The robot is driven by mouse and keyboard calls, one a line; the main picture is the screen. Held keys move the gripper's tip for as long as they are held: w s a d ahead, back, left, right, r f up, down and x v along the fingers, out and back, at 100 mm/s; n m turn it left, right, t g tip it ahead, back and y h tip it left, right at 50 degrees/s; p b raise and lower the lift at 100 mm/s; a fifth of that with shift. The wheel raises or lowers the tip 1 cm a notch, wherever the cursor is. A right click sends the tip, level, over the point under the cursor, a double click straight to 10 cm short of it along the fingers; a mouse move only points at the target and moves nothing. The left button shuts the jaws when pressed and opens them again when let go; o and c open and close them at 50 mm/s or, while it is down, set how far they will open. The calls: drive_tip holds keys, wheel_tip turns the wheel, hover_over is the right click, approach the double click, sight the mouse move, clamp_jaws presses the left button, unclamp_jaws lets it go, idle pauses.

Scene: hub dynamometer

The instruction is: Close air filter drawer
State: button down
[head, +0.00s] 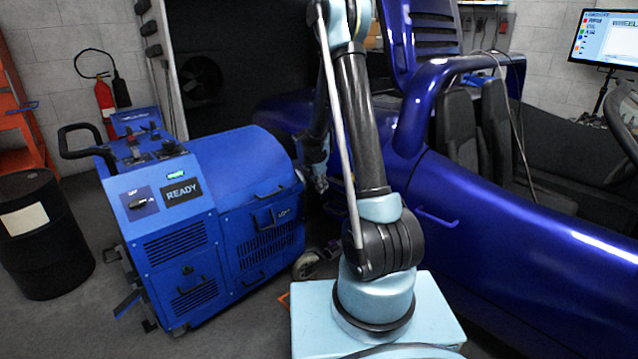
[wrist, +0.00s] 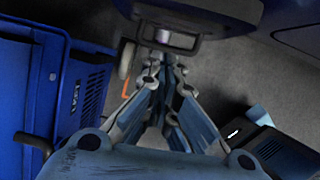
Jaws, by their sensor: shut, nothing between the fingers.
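The blue dynamometer unit (head: 150,255) stands left of centre, with a lit READY display on its sloped panel. Its faces carry louvred panels and handles, including a louvred side panel (head: 262,250) and a lower front panel (head: 190,290). No panel is legibly marked as the air filter drawer, and I cannot tell whether one stands out. My gripper (head: 319,180) is just right of the unit, partly behind my arm. In the wrist view my gripper (wrist: 161,62) is shut and empty, its fingertips close together. The unit's blue side (wrist: 40,95) shows at the left, apart from the fingers.
A blue car (head: 490,230) fills the right side, close to my arm. A black drum (head: 42,235) stands left of the unit. A fire extinguisher (head: 105,102) hangs on the back wall. A caster wheel (head: 306,265) is near the unit's right foot. Grey floor shows between.

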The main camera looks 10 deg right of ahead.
sight(330, 186)
drive_tip(key=shift+w+d+f, duration=0.35)
drive_tip(key=shift+w+d, duration=0.2)
drive_tip(key=shift+d, duration=0.1)
drive_tip(key=shift+w+d+f, duration=0.4)
drive_tip(key=shift+w+d, duration=0.1)
drive_tip(key=shift+d, duration=0.1)
drive_tip(key=shift+w+d+f, duration=0.35)
drive_tip(key=shift+w+d, duration=0.2)
drive_tip(key=shift+d, duration=0.1)
drive_tip(key=shift+w, duration=0.1)
